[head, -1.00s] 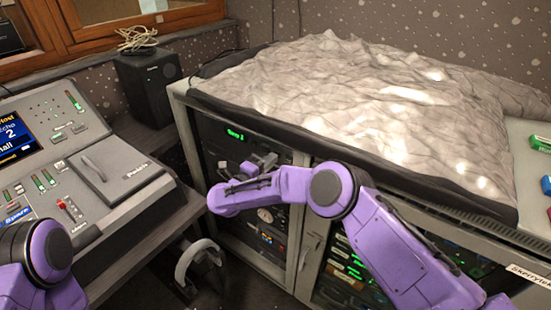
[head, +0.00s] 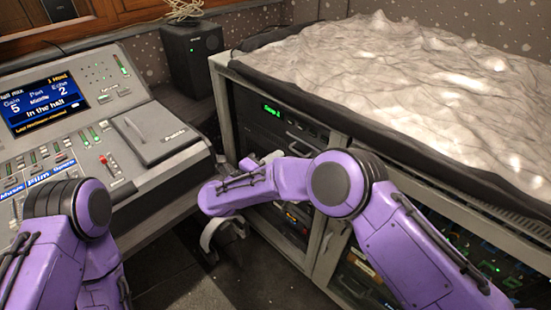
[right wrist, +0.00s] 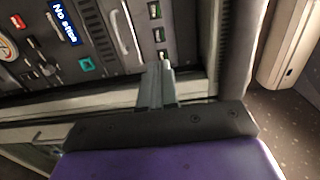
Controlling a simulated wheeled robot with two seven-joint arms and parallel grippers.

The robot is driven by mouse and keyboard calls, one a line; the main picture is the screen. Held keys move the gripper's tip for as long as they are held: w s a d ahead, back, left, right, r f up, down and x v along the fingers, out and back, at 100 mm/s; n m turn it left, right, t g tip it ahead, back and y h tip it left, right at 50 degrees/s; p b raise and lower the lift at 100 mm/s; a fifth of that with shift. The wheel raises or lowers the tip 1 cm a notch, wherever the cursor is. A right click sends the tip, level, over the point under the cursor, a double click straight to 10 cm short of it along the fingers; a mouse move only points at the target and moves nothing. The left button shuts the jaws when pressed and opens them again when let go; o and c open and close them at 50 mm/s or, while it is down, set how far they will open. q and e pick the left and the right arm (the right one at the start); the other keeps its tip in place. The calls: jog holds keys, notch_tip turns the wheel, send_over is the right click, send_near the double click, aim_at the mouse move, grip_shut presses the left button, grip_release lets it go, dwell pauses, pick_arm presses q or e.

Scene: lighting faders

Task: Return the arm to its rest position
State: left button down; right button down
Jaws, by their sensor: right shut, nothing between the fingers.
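My right arm (head: 390,240) reaches in from the lower right, bent at its elbow, in front of the rack cabinet. My right gripper (head: 262,160) is partly hidden behind its purple forearm. In the right wrist view its grey fingers (right wrist: 157,85) are together with nothing between them, in front of a dark panel (right wrist: 100,72). Whether they touch the panel I cannot tell. My left arm (head: 75,225) shows at the lower left, in front of the mixing desk. Its gripper is out of view.
The mixing desk (head: 165,125) with a lit screen and faders stands at left. A black speaker (head: 193,58) stands behind it. The rack cabinet (head: 222,95), topped by a crumpled grey cover (head: 400,85), fills the right.

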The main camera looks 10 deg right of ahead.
dwell(0.3)
notch_tip(320, 180, down, 9)
jog(key=s+a+n+t+y, duration=0.15)
jog(key=n+t+y, duration=0.35)
jog(key=n+y, duration=0.5)
jog(key=s+d+f+n+g+y, duration=0.2)
jog(key=s+d+f+n+g, duration=0.15)
jog(key=s+f+n, duration=0.55)
jog(key=s+d+f+n+g, duration=0.1)
jog(key=s+d+f+g, duration=0.2)
jog(key=s+d, duration=0.3)
jog(key=s+d+f+g, duration=0.3)
jog(key=s+d, duration=0.4)
jog(key=s, duration=0.6)
jog(key=s+d+f+n+g+h, duration=0.1)
jog(key=s+d+f+g, duration=0.2)
jog(key=s+d, duration=0.4)
jog(key=s, duration=0.2)
jog(key=shift+s+d+n, duration=0.15)
jog(key=shift+s+n, duration=0.15)
jog(key=shift+s, duration=0.05)
jog(key=shift+f, duration=0.1)
